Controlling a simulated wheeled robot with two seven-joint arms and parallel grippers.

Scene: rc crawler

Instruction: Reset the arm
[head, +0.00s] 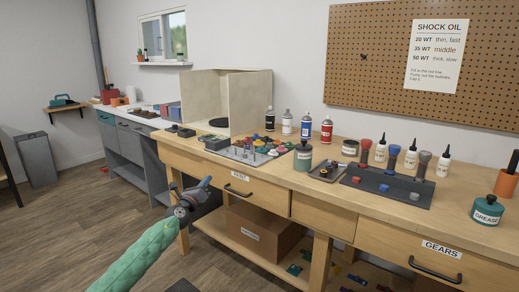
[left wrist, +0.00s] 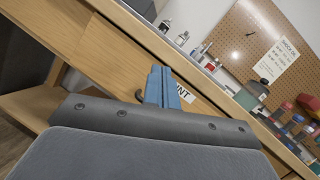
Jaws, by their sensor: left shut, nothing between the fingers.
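My left arm, in a green sleeve, comes in from the bottom left of the head view. Its gripper (head: 204,183) is shut and empty, in front of the workbench (head: 290,180) by the drawer labelled PAINT (head: 238,183). In the left wrist view the blue fingers of my left gripper (left wrist: 160,75) are together, with the drawer front behind them. My right gripper is not in the head view.
Bottles, a dark mat (head: 385,187) with shock parts, a grease jar (head: 487,210) and a wooden booth (head: 230,98) stand on the bench. A cardboard box (head: 258,230) sits on the lower shelf.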

